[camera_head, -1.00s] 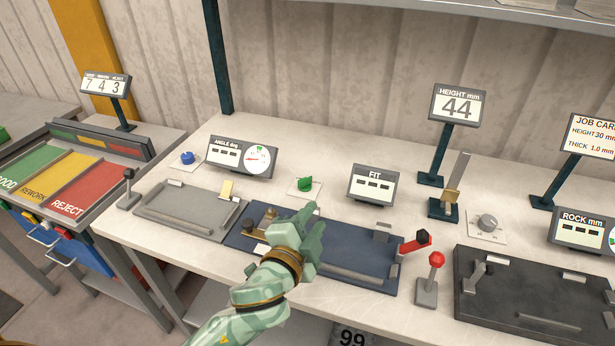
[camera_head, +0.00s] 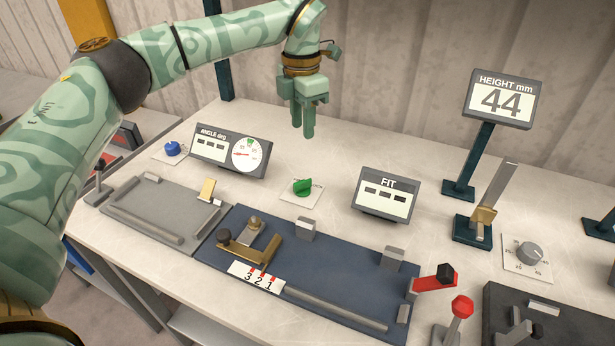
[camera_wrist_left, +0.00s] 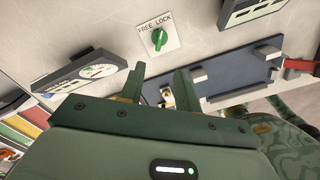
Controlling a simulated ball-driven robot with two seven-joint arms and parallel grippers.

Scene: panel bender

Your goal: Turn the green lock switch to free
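The green lock switch (camera_head: 302,187) is a small knob on a white plate on the bench, between the angle and fit displays. It also shows in the left wrist view (camera_wrist_left: 159,39), under a label with FREE at left and LOCK at right. Its ridge looks nearly upright there, slightly tilted; I cannot tell which word it is set to. My left gripper (camera_head: 303,129) hangs above and behind the switch, fingers down, not touching it. In the left wrist view its fingers (camera_wrist_left: 159,84) are apart with nothing between them. My right gripper is in neither current view.
The angle display (camera_head: 230,150) stands left of the switch and the fit display (camera_head: 385,194) right. The blue fixture plate (camera_head: 330,270) with a brass clamp (camera_head: 250,247) lies in front. A blue knob (camera_head: 172,148) is at far left. Bare bench surrounds the switch plate.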

